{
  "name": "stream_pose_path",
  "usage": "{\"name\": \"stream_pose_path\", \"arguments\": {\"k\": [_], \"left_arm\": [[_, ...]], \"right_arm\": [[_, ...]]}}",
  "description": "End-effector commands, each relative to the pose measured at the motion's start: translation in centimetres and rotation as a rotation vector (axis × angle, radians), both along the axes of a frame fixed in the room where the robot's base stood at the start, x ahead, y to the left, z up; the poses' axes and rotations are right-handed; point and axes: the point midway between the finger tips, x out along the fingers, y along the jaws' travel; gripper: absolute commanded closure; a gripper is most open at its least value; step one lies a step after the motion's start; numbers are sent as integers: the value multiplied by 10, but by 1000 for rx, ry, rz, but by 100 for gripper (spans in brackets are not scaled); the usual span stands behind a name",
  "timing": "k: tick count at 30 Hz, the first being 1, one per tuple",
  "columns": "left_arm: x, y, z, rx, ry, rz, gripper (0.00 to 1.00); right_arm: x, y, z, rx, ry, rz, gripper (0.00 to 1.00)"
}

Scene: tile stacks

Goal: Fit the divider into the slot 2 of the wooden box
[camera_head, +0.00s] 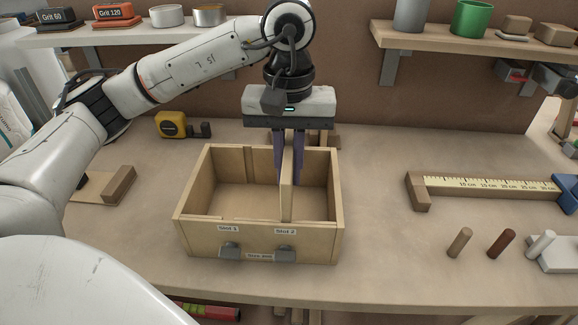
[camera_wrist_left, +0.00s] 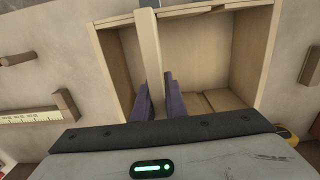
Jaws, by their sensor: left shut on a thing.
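The wooden box (camera_head: 258,241) stands on the bench, with labels for slot 1 (camera_head: 228,228) and slot 2 (camera_head: 285,231) on its front wall. My left gripper (camera_head: 288,178) points down into the box and is shut on the light wooden divider (camera_head: 287,190), one finger on each side. The divider is upright, seen nearly edge-on, and lies in line with the slot 2 label. In the left wrist view the divider (camera_wrist_left: 150,50) runs from between the fingers to the front wall. Its lower edge is hidden, so I cannot tell whether it is fully seated. My right gripper is not in view.
A yellow tape measure (camera_head: 172,124) sits behind the box to the left. A ruler (camera_head: 490,186) with wooden end block and several dowels (camera_head: 460,242) lie to the right. Shelves with cans hang at the back. The bench just right of the box is clear.

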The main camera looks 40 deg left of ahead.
Motion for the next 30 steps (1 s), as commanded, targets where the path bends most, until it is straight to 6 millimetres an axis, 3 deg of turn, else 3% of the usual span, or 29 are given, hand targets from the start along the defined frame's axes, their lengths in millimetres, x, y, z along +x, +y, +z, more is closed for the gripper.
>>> {"name": "stream_pose_path", "arguments": {"k": [30], "left_arm": [[0, 0, -26, 0, -1, 0, 100]], "right_arm": [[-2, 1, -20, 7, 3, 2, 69]]}}
